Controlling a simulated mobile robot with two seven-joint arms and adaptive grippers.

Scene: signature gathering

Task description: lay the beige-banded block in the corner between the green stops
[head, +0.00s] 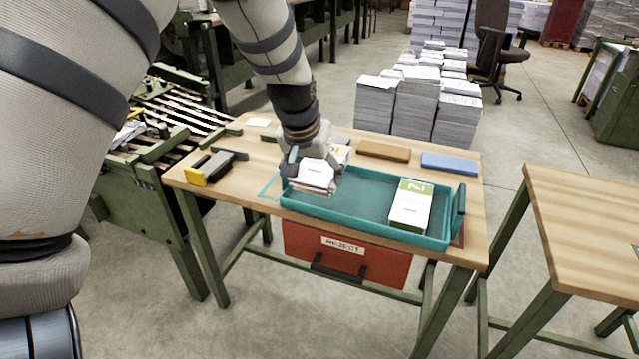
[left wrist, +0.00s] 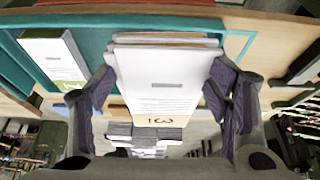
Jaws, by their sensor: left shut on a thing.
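My left gripper (head: 312,160) is shut on a block of white printed sheets (head: 313,178), held over the left end of the teal tray (head: 350,229). In the left wrist view the block (left wrist: 160,75) lies between the two fingers, with a beige band bearing a dark mark at its lower end. A second block (head: 410,207), with a green band marked 2, lies in the right part of the tray; it also shows in the left wrist view (left wrist: 52,58). My right gripper is not in view.
A yellow and black tool (head: 208,169) lies on the wooden table's left end. A brown block (head: 383,150), a blue block (head: 449,163) and a white card (head: 258,122) lie along the back. A second table (head: 590,215) stands to the right, across a gap.

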